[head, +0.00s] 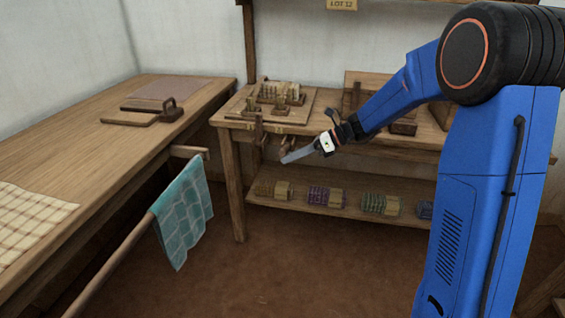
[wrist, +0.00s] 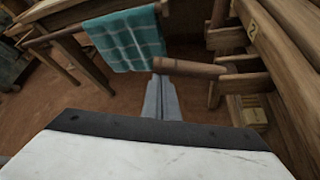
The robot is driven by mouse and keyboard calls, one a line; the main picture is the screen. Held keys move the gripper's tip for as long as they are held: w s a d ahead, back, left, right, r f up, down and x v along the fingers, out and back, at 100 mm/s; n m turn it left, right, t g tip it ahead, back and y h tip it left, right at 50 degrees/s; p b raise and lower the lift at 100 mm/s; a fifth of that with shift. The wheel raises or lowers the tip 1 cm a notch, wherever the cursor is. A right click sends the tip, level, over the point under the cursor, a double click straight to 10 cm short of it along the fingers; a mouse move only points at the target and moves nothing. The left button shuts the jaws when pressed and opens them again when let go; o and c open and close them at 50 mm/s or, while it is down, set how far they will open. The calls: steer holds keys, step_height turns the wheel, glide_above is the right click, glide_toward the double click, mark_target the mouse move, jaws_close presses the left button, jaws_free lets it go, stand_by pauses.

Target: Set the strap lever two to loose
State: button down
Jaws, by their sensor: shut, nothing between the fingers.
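In the wrist view a tag marked 2 (wrist: 252,30) is on the bench's front edge. Close by, a round wooden lever (wrist: 190,68) sticks out to the left, with its end beside my fingertips; I take it to be strap lever two. Whether the fingers touch it I cannot tell. My gripper (wrist: 160,80) is shut and empty. In the head view my gripper (head: 284,160) is just in front of the bench edge, below the small wooden levers (head: 260,130) there. Which setting the lever is at cannot be read.
A teal checked cloth (head: 183,215) hangs on a wooden rail (head: 115,252) at the left. The bench (head: 350,140) holds wooden fittings; its lower shelf (head: 335,208) carries several bundles. A long table (head: 60,150) stands at the left. The floor (head: 310,270) between is clear.

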steer(key=shift+w+d+r+m+g+y, duration=0.15)
steer(key=shift+w+r+m+g, duration=0.15)
steer(key=shift+r+m+g, duration=0.25)
steer(key=shift+w+r+m+g+y, duration=0.15)
steer(key=shift+w+r+m+g, duration=0.15)
steer(key=shift+r, duration=0.3)
steer(key=shift+w+d+r+m+g+y, duration=0.15)
steer(key=shift+w+r+m+g+y, duration=0.2)
steer(key=shift+w+r, duration=0.3)
steer(key=shift+w+d+r+m+g+y, duration=0.1)
steer(key=shift+w+d+r+m+g, duration=0.1)
steer(key=shift+w+r+m, duration=0.45)
steer(key=shift+w+d+r+m+g+y, duration=0.15)
steer(key=shift+w+r+m+g+y, duration=0.15)
steer(key=shift+w+r, duration=0.4)
steer(key=shift+r, duration=0.15)
step_height(320, 180, up, 10)
